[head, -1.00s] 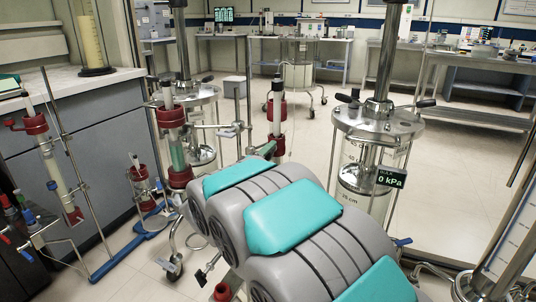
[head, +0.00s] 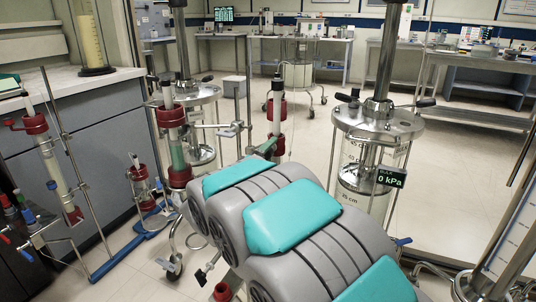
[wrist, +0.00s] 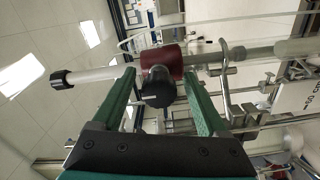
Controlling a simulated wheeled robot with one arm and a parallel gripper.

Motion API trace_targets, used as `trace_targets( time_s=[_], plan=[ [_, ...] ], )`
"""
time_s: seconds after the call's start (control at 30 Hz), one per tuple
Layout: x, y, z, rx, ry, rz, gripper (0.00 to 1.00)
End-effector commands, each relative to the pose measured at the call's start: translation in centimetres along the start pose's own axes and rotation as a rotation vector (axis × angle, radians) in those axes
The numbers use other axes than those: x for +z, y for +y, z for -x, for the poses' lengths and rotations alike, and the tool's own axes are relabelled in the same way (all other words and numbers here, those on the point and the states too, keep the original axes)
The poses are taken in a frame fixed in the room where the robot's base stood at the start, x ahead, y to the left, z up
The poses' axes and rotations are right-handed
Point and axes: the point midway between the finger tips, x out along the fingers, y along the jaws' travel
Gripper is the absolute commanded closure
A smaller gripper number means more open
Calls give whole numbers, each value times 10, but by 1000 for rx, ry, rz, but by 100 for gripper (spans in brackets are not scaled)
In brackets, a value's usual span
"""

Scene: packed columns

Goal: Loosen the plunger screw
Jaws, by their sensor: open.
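In the wrist view a black round knob (wrist: 157,91), which looks like the plunger screw, sits on a dark red collar (wrist: 163,62) of a slim column. A white plunger rod (wrist: 97,74) with a black end cap (wrist: 62,79) runs out of the collar to the left. My gripper (wrist: 159,74) is open, with one green finger on each side of the knob. I cannot tell whether either finger touches it. In the head view the column's red collar (head: 276,109) and plunger rod stand beyond my arm, and the knob cannot be made out.
A metal rod stand with clamps surrounds the column. Another red-collared column (head: 173,130) stands to its left. A large glass column (head: 377,150) with a steel lid and a 0 kPa display (head: 391,178) stands to the right. Open floor lies behind, towards the benches.

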Motion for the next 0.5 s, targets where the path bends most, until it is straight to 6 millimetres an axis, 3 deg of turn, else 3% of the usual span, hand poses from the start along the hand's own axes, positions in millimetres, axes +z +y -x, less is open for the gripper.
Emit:
trace_targets(
  time_s=[0.17,0.5],
  plan=[
    [-2,1,12,0,3,-1,24],
    [-1,-1,64,-1,3,0,24]
  ],
)
